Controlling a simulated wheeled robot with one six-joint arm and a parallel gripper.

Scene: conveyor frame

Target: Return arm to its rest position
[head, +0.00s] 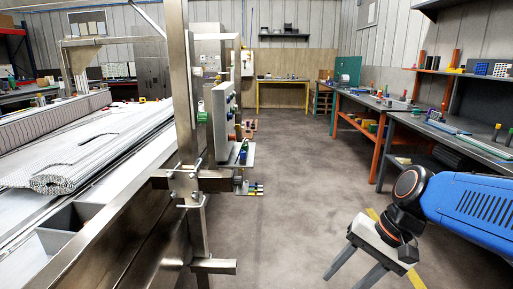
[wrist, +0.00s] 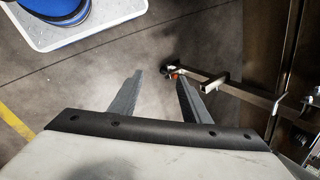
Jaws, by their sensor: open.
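My gripper (head: 357,266) is at the lower right of the head view, at the end of my blue arm. Its two grey fingers point down and to the left over the bare floor. In the wrist view the fingers of my gripper (wrist: 158,82) stand apart with nothing between them. The gripper is open and empty, and it touches nothing that I can see.
A steel conveyor frame (head: 199,240) fills the left, with a control panel (head: 222,118) on its post. Its bars (wrist: 225,90) also show in the wrist view. Workbenches (head: 385,108) line the right. The floor (head: 290,160) between is clear.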

